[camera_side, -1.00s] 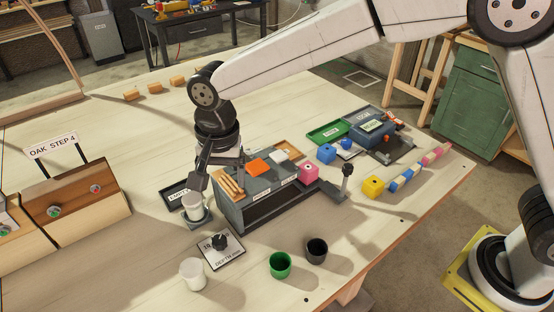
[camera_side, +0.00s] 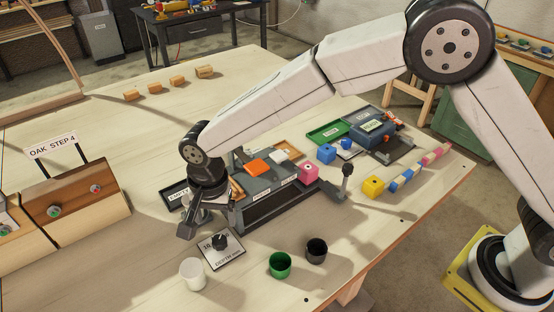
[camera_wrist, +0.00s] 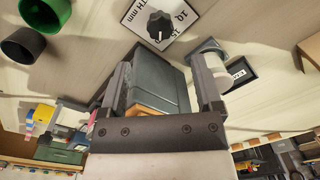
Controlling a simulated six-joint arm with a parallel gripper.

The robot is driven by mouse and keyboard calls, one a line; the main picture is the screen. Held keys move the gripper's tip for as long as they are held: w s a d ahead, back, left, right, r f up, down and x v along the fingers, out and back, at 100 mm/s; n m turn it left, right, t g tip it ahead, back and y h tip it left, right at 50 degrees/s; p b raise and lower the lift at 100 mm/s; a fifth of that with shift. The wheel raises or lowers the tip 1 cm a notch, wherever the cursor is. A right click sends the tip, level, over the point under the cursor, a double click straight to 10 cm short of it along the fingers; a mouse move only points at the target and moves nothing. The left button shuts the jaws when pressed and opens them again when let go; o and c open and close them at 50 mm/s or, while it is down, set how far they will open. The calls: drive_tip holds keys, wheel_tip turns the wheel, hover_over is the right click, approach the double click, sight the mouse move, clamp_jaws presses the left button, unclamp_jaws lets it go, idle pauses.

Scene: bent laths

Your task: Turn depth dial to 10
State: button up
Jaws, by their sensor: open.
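The depth dial is a black knob (camera_side: 219,242) on a white plate (camera_side: 228,259) lettered "DEPTH mm" with a "10" mark, lying on the bench in front of the grey machine. In the wrist view the knob (camera_wrist: 160,26) is at the top, beyond my fingertips, with a light pointer line on it. The plate's lettering is partly cut off there, so I cannot tell the exact setting. My gripper (camera_side: 202,222) is open, tilted, just behind and left of the dial, apart from it. In the wrist view its two fingers (camera_wrist: 168,75) stand wide with nothing gripped between them.
The grey machine (camera_side: 270,208) stands right beside my gripper. A white cup (camera_side: 193,274), a green cup (camera_side: 280,265) and a black cup (camera_side: 316,251) stand near the dial. A pale cylinder (camera_wrist: 212,60) is close to one finger. The bench left of the dial is clear.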

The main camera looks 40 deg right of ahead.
sight(219, 240)
drive_tip(key=shift+a+f, duration=0.1)
drive_tip(key=shift+f, duration=3.7)
drive_tip(key=shift+c, duration=0.2)
clamp_jaws()
